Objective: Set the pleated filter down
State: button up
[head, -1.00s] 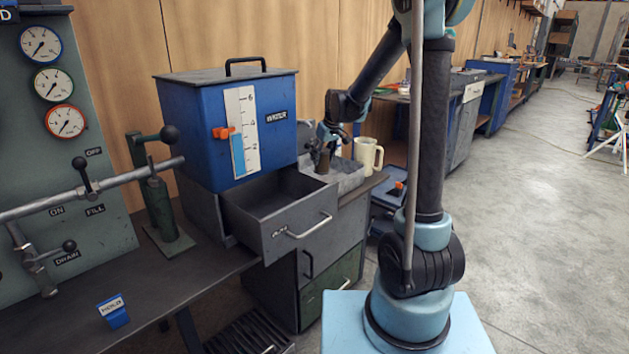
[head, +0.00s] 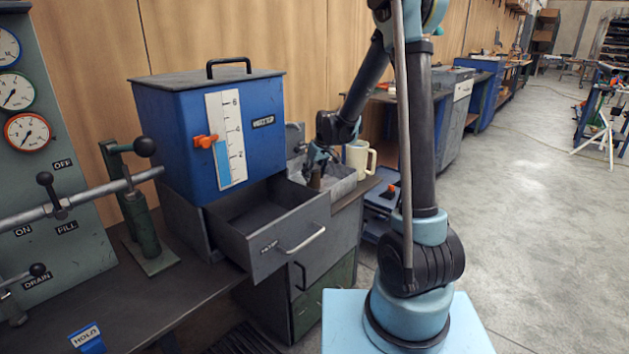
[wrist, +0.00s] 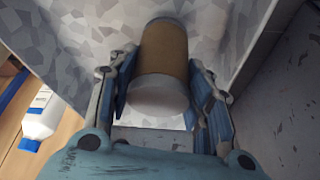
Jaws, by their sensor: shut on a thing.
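The pleated filter (wrist: 163,52) is a tan-brown cylinder with a pale end, seen between the fingers in the wrist view. My gripper (wrist: 158,98) is shut on it near the pale end. In the head view my gripper (head: 317,160) is small and partly hidden, with the brownish filter (head: 316,179) pointing down below it. They are at a grey open box (head: 343,187) beside the blue tank. In the wrist view a speckled grey surface lies behind the filter; whether the filter touches it I cannot tell.
A cream mug (head: 357,158) stands close right of my gripper. An open, empty-looking grey drawer (head: 280,243) juts out in front, to the left. The blue tank (head: 190,130) stands behind it. A white bottle (wrist: 41,117) shows at the left in the wrist view.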

jog(key=shift+f, duration=1.3)
jog(key=o, duration=1.1)
jog(key=v, duration=1.2)
jog(key=s+d+r+m, duration=0.2)
jog(key=s+d+r, duration=0.1)
jog(key=s+d, duration=0.55)
jog(key=s+d+f+m+h, duration=0.1)
jog(key=s+d, duration=0.3)
jog(key=s, duration=0.5)
jog(key=s+d+f+m+g, duration=0.1)
jog(key=s+d+f, duration=0.3)
jog(key=s, duration=0.5)
jog(key=s+d+f+m+h, duration=0.1)
jog(key=s+d+f+m, duration=0.2)
jog(key=s, duration=0.7)
jog(key=shift+d+f+h, duration=0.2)
jog(key=shift+d+h, duration=0.1)
jog(key=shift+d, duration=0.9)
